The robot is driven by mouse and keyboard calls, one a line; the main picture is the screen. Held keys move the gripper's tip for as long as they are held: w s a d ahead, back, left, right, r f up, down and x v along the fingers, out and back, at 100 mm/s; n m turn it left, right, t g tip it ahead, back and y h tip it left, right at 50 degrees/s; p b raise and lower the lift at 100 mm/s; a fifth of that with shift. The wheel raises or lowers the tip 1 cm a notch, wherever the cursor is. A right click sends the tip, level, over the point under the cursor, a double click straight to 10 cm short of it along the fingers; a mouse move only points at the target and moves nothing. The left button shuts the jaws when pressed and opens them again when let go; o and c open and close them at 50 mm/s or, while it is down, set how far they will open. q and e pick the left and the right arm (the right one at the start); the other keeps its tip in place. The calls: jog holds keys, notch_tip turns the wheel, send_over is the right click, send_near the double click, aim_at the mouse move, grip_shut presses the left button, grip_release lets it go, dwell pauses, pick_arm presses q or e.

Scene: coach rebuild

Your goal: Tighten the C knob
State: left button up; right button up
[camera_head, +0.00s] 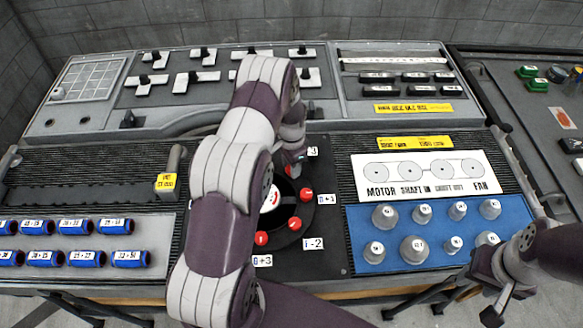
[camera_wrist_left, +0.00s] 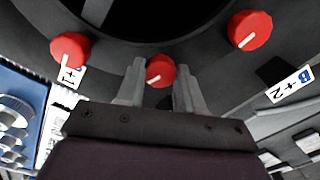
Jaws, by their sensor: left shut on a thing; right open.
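My left gripper (camera_wrist_left: 160,82) is shut on a red knob (camera_wrist_left: 160,70) with a white pointer line, its fingers on either side of it. This knob's letter is hidden; a label ending in 3 (camera_head: 312,152) shows beside the left gripper (camera_head: 292,160) in the head view. The knob sits on a round black dial plate (camera_head: 282,240), largely covered by my left arm. In the wrist view, a red knob (camera_wrist_left: 70,49) near a +1 label is to the left and another (camera_wrist_left: 250,29) near a B+2 label is to the right. My right gripper (camera_head: 497,300) is open and empty at the lower right.
More red knobs (camera_head: 295,223) ring the dial plate. A blue mat (camera_head: 356,240) with several grey weights lies to the right, below a white motor-shaft-fan card (camera_head: 440,172). Blue cylinders (camera_head: 75,227) lie at the left. Switches and black blocks fill the back panel.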

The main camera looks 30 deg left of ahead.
pick_arm(q)
jog(key=m+b, duration=0.1)
jog(key=m, duration=0.2)
jog(key=shift+m, duration=0.4)
jog(key=shift+r+m+b, duration=0.1)
jog(key=shift+m+b, duration=0.2)
jog(key=shift+m, duration=0.5)
jog(key=shift+w, duration=0.1)
jog(key=o, duration=1)
jog(key=shift+o, duration=0.2)
notch_tip(320, 180, up, 13)
jog(key=b, duration=0.2)
